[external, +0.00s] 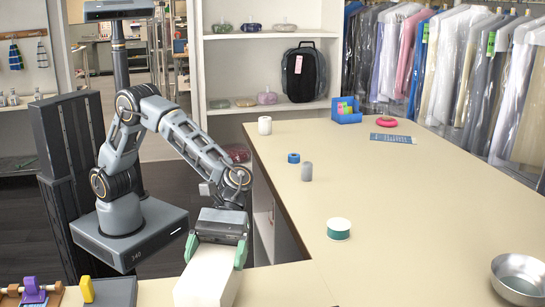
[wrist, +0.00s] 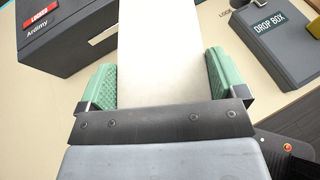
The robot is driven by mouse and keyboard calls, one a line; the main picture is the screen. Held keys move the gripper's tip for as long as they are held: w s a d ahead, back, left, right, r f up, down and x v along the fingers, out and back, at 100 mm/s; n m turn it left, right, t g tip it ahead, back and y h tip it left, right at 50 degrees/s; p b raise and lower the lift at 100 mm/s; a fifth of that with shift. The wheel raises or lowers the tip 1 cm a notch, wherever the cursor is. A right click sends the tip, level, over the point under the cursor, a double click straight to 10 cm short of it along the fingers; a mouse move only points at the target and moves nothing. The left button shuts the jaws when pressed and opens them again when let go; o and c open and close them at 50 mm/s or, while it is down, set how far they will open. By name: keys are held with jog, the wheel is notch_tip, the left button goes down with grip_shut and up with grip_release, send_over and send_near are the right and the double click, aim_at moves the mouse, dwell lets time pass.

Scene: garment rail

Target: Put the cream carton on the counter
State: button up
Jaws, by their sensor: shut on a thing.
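The cream carton (external: 207,277) is a plain, off-white box at the bottom of the external view. My gripper (external: 215,253) is shut on it, with one green finger pad on each side. In the wrist view the carton (wrist: 158,45) runs away from between the green pads of my gripper (wrist: 161,75). The counter (external: 415,205) is a long cream top that turns a corner and runs along the bottom of the external view. The carton is over this near part. Its lower end is cut off, so I cannot tell whether it touches the counter.
On the counter are a green-and-white tape roll (external: 338,229), a grey cylinder (external: 307,172), a metal bowl (external: 519,277) and a blue bin (external: 347,111). The wrist view shows a dark "LOCKED" box (wrist: 62,32) and a grey drop box (wrist: 275,45) either side of the carton. The counter's middle is clear.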

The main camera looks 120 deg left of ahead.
jog(key=shift+w+d+f, duration=0.15)
jog(key=shift+w+f, duration=0.4)
jog(key=shift+f, duration=1.55)
